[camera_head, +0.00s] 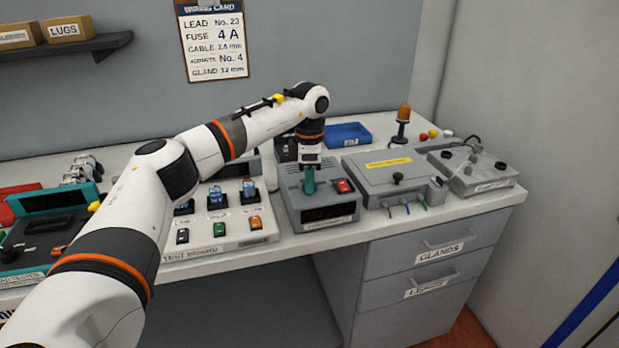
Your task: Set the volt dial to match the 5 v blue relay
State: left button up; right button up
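The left arm reaches across the bench. My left gripper (309,166) points down over a grey box (326,211) with a dark display, directly above a small upright green piece (309,181). Its fingertips are too small to tell whether they grip that piece. Blue relays sit on the white test board (203,240): one at its left (184,207), one in the middle (217,198) and one at its right (248,189). Their voltage marks are not readable. No volt dial can be identified for certain; a dark knob (12,254) shows on the teal tester (52,228). My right gripper is out of view.
The grey box has a red button (343,186). Right of it stand a grey case with a yellow label (388,162) and a grey box with knobs (474,172). A blue tray (347,135) and an orange beacon (403,116) are behind. Little bench is free.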

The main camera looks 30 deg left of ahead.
pick_arm(q)
jog(key=shift+c, duration=0.6)
jog(key=shift+r, duration=0.1)
jog(key=shift+n+p, duration=0.5)
jog(key=shift+n, duration=0.1)
jog(key=n+p, duration=0.2)
jog(key=n, duration=0.2)
jog(key=shift+r, duration=0.1)
jog(key=n+p, duration=0.1)
jog(key=n, duration=0.2)
jog(key=shift+n+p, duration=0.3)
jog(key=shift+p, duration=0.05)
jog(key=shift+n+p, duration=0.45)
jog(key=shift+n, duration=1.05)
